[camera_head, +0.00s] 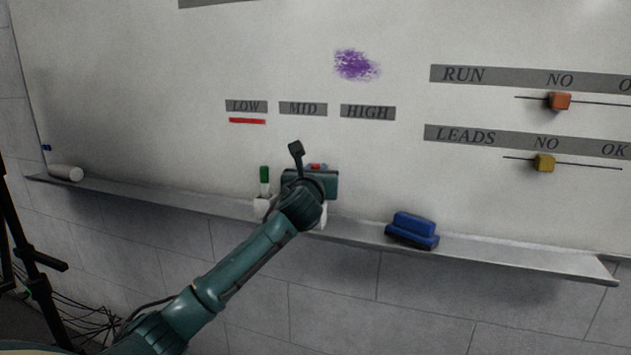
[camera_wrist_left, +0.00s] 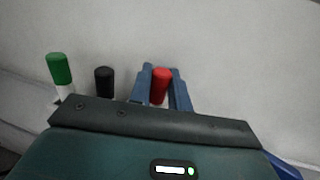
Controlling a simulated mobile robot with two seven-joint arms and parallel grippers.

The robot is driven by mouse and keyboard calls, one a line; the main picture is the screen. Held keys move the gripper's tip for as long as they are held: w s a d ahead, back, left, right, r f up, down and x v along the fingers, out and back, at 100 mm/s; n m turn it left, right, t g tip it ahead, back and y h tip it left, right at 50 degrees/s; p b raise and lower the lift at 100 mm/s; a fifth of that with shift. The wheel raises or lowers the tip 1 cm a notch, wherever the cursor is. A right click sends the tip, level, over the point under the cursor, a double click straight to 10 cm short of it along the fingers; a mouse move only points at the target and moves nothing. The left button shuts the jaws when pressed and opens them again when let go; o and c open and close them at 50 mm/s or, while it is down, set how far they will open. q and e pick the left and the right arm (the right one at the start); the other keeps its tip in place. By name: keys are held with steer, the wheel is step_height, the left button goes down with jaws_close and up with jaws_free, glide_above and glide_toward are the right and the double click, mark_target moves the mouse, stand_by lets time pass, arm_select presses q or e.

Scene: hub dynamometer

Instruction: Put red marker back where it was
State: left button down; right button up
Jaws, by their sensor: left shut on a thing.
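The red marker shows as a red cap (camera_head: 316,166) just above my left gripper in the head view. The same red marker (camera_wrist_left: 161,86) stands between the fingers in the left wrist view. My left gripper (camera_wrist_left: 163,92) is shut on it, in front of the whiteboard above the ledge. A white holder (camera_head: 262,208) on the ledge is partly hidden behind my left arm. A green marker (camera_head: 264,178) stands upright in it, left of my gripper. A black marker (camera_wrist_left: 104,82) stands between green and red. The red marker's lower end is hidden, so I cannot tell whether it is inside the holder.
The ledge (camera_head: 500,256) runs along the whiteboard's lower edge. A blue eraser (camera_head: 413,229) lies on it to the right, and a white cylinder (camera_head: 66,173) at the far left. A red line (camera_head: 247,121) is under LOW. Sliders (camera_head: 559,101) are on the right.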

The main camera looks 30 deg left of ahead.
arm_select(q)
steer(key=shift+f, duration=0.95)
steer(key=c, duration=1.3)
jaws_free()
